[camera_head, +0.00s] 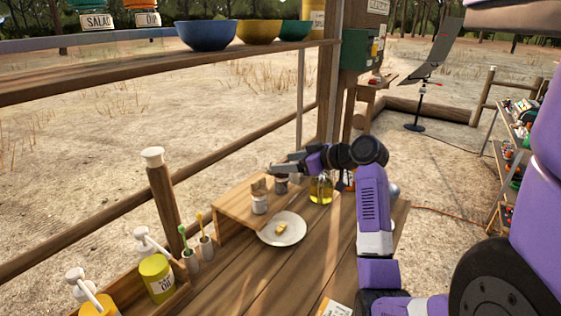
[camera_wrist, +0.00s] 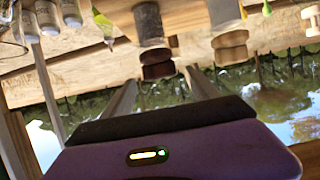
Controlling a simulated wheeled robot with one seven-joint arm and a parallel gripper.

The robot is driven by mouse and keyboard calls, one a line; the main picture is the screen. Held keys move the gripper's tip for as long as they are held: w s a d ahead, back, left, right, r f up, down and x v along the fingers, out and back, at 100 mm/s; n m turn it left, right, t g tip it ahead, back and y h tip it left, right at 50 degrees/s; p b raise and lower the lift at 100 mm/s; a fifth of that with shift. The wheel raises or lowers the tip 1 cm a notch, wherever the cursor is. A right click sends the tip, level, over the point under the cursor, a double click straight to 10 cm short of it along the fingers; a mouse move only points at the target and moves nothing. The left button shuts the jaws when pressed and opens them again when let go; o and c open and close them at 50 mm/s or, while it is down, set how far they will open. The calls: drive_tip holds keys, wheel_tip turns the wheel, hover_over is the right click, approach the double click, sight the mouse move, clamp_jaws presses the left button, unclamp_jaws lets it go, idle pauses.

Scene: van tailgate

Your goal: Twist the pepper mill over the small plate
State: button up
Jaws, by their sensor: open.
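The small plate (camera_head: 271,238) is white and lies on the wooden counter with a small yellow piece of food on it. Two mills stand on a low wooden riser beside it. The darker one, likely the pepper mill (camera_head: 281,185), is at the back; the one with a lighter wooden top (camera_head: 259,201) is nearer the plate. My gripper (camera_head: 278,168) is open and empty, just above the darker mill. In the wrist view the darker mill (camera_wrist: 157,66) shows upside down between the open fingers, and the lighter mill (camera_wrist: 230,46) is to the right. Contact cannot be told.
An oil bottle (camera_head: 320,190) stands behind the plate, near my arm. Brushes in cups (camera_head: 206,246) and yellow pump cans (camera_head: 156,277) stand at left. A shelf with bowls (camera_head: 207,35) hangs above. The counter in front of the plate is clear.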

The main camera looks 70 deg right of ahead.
drive_tip(key=shift+x, duration=1.3)
drive_tip(key=c, duration=1.4)
drive_tip(key=shift+o, duration=0.2)
drive_tip(key=shift+m+h+p, duration=0.3)
drive_tip(key=shift+h+p, duration=0.05)
drive_tip(key=shift+h, duration=0.05)
